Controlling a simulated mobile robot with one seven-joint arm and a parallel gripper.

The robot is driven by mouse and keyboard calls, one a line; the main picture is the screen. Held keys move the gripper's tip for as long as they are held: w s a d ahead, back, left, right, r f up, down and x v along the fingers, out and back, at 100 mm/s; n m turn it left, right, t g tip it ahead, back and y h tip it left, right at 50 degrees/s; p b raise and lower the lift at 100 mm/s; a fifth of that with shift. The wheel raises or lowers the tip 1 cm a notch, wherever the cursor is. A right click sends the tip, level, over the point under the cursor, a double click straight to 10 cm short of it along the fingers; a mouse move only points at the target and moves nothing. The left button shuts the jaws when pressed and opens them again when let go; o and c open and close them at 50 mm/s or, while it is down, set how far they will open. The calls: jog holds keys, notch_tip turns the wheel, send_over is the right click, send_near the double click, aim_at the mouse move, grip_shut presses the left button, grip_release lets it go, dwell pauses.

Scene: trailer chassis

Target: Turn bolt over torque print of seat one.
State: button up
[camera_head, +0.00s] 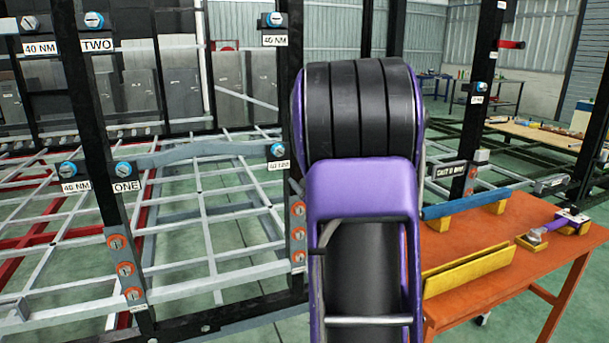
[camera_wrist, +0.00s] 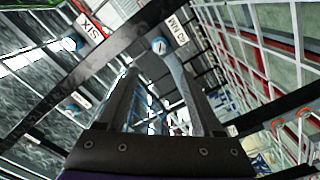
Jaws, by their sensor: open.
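The "ONE" label (camera_head: 126,186) is on a black post at left in the head view, with a blue-headed bolt (camera_head: 123,168) above it. Left of it, a second blue-headed bolt (camera_head: 68,169) sits over a "40 NM" print (camera_head: 75,186). In the wrist view my gripper (camera_wrist: 150,65) is open, its two fingers apart with nothing seen held. A blue-headed bolt (camera_wrist: 160,46) with a "40 NM" print shows beyond the fingertips, near a "SIX" label (camera_wrist: 90,28). My arm hides my gripper in the head view.
A "TWO" label (camera_head: 97,45) with bolts is higher on the post. Another bolt (camera_head: 277,150) over a "40 NM" print is on the middle post.

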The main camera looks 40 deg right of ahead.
jog(key=shift+s, duration=0.3)
dwell(0.5)
